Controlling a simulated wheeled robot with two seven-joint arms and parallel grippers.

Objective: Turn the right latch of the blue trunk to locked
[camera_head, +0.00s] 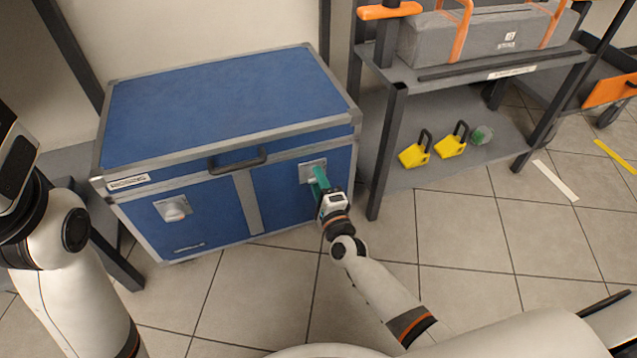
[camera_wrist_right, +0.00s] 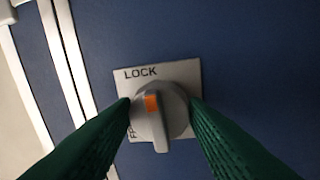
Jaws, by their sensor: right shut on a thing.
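The blue trunk (camera_head: 215,95) stands closed on the floor at the left of the head view. Its right latch (camera_wrist_right: 166,118) is a grey round knob with a raised bar on a pale plate (camera_wrist_right: 187,72). The bar is near upright in the right wrist view, and its orange mark is at the upper end, just below the word LOCK. Part of a second label at the left is hidden by a finger. My right gripper (camera_head: 320,181), with green fingers (camera_wrist_right: 160,102), is shut on the knob, one finger on each side.
The trunk's left latch (camera_head: 173,208) and black handle (camera_head: 238,160) are on the same front face. A grey shelf unit (camera_head: 387,150) stands close at right, with a grey bag (camera_head: 485,35) above and yellow padlocks (camera_head: 413,155) below. The tiled floor in front is clear.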

